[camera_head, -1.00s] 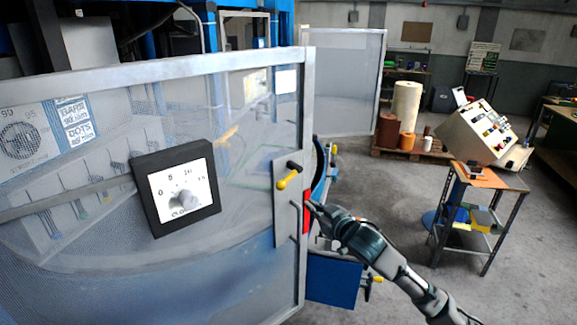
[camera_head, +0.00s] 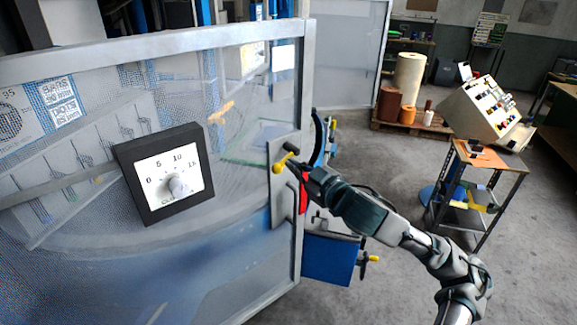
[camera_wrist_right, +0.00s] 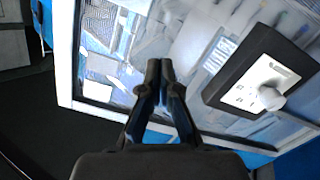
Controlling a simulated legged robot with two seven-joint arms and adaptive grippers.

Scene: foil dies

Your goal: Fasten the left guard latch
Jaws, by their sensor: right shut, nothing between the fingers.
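The left guard is a clear mesh panel in a grey metal frame (camera_head: 150,42) filling the left of the head view. Its latch (camera_head: 281,165) has a yellow handle with a black end, tilted on a grey plate near the frame's right upright. A red part (camera_head: 303,195) shows at the upright, partly behind my gripper. My right gripper (camera_head: 296,167) is shut and empty, its tip close beside the latch; I cannot tell whether they touch. In the wrist view its fingertips (camera_wrist_right: 159,70) are together before the panel, and the latch cannot be made out. My left gripper is not in view.
A black dial box (camera_head: 164,172) is fixed on the panel, left of the latch; it also shows in the wrist view (camera_wrist_right: 262,78). A blue plate (camera_head: 330,259) sits below the arm. A control console (camera_head: 484,110) and a cart (camera_head: 490,165) stand right. The floor between is clear.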

